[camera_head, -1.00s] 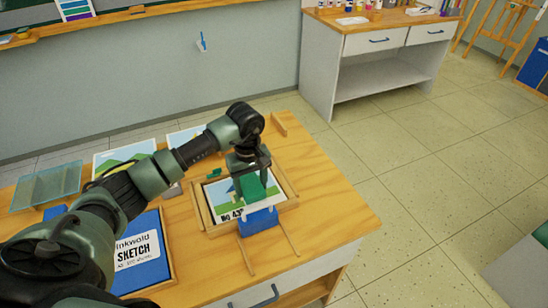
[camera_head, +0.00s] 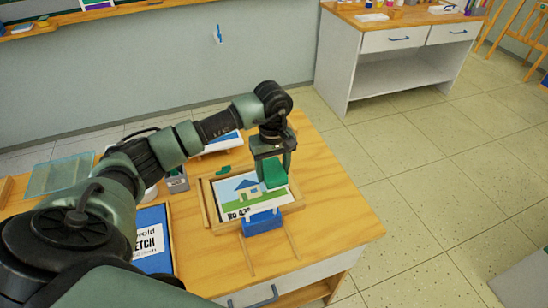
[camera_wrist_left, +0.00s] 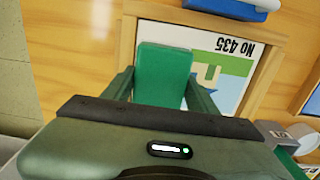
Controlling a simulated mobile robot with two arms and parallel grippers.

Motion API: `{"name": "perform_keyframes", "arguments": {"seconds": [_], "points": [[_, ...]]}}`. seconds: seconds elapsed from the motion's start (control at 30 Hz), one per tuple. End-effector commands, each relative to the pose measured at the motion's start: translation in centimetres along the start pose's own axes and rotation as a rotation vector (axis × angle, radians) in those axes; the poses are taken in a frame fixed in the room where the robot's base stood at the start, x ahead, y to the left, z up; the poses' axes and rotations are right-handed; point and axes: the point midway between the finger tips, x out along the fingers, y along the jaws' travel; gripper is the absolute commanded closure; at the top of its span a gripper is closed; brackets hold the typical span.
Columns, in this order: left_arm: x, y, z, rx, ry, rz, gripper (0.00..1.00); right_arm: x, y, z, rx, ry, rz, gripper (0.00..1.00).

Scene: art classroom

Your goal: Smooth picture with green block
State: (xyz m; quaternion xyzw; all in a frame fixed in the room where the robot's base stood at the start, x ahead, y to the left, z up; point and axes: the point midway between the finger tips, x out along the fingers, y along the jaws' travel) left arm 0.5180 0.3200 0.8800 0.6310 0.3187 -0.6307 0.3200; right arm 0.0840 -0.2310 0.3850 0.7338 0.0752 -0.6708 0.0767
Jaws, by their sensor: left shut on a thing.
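The picture (camera_head: 237,187), a house on green grass with a printed number, lies in a shallow wooden frame (camera_head: 211,203) on the table. My left gripper (camera_head: 272,182) is shut on the green block (camera_head: 274,171) and holds it over the right part of the picture. In the left wrist view the green block (camera_wrist_left: 162,75) sits between the fingers, near the frame's side, with part of the picture (camera_wrist_left: 232,68) uncovered beside it. I cannot tell whether the block touches the picture. My right gripper is not in view.
A blue block (camera_head: 262,222) sits at the frame's front edge with two thin sticks by it. A blue sketch pad (camera_head: 152,261) lies left of the frame. A glass-like panel (camera_head: 58,174) lies at the table's far left. The table's right part is clear.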

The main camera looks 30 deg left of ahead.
Motion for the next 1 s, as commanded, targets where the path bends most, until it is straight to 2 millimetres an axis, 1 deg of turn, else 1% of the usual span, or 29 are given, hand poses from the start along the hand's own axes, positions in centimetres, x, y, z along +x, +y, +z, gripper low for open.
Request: {"name": "perform_keyframes", "arguments": {"seconds": [0.03, 0.3, 0.4, 0.9, 1.0], "points": [[-0.8, -0.1, -0.1, -0.002, 0.002, 0.000, 0.75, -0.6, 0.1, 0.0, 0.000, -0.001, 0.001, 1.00], [-3.0, -0.3, 0.0, -0.011, 0.001, 0.000, 0.75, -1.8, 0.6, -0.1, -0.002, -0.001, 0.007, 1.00], [-3.2, -0.3, 0.0, -0.013, 0.001, -0.001, 0.75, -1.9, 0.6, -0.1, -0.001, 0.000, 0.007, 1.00], [-3.2, -0.3, 0.0, -0.013, 0.000, 0.000, 0.75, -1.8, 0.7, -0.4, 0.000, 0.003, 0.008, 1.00], [-3.6, -0.1, 0.6, 0.015, 0.000, 0.005, 0.75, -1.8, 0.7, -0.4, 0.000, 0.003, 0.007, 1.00]]}}
